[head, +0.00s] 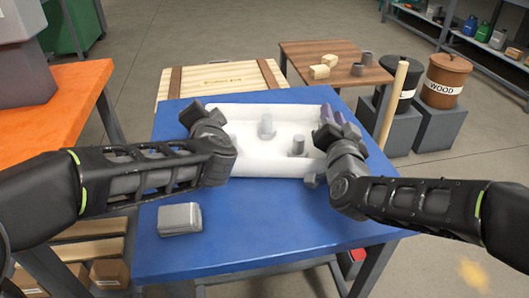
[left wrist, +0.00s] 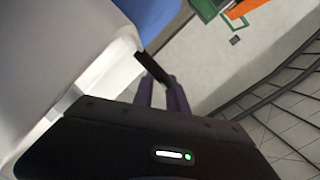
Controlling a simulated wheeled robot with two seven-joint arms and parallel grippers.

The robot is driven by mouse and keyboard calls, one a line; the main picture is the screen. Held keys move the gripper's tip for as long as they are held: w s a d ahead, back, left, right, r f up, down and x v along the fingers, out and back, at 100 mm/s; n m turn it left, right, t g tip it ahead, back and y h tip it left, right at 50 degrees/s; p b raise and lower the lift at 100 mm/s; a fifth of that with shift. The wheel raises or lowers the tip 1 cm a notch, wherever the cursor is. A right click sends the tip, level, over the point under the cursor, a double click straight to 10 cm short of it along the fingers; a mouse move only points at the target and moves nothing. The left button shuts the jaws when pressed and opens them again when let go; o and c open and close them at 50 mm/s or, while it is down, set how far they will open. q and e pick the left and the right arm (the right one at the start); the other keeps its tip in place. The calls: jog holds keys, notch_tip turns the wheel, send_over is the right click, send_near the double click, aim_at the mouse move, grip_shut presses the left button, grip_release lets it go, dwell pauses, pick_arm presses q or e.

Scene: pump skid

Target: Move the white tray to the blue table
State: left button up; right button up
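The white tray (head: 250,168) is over the back part of the blue table (head: 290,225), with several grey cylindrical parts inside it. It looks level; I cannot tell whether it rests on the table or hangs slightly above. My left gripper (head: 192,116) is at the tray's left end, and my right gripper (head: 328,134) is at its right end, with purplish fingertips by the rim. In the left wrist view, a white wall, probably the tray (left wrist: 60,70), is beside the left fingers (left wrist: 163,88). Whether either gripper is closed on the rim is hidden.
A grey box (head: 180,219) sits at the blue table's front left. An orange table (head: 65,115) stands left. Behind are a wooden crate (head: 225,78) and a brown table (head: 335,62) with small blocks. The blue table's front is mostly clear.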

pick_arm(q)
jog(key=o, duration=0.4)
jog(key=shift+r, duration=0.1)
jog(key=shift+c, duration=0.2)
pick_arm(e)
jog(key=o, duration=0.4)
pick_arm(q)
jog(key=shift+a, duration=0.1)
jog(key=v, duration=1.2)
pick_arm(e)
jog(key=shift+d, duration=0.1)
jog(key=shift+s, duration=0.15)
jog(key=s, duration=0.7)
jog(key=shift+s+d, duration=0.1)
jog(key=shift+s, duration=0.05)
pick_arm(q)
jog(key=shift+s, duration=0.1)
pick_arm(e)
jog(key=shift+s, duration=0.1)
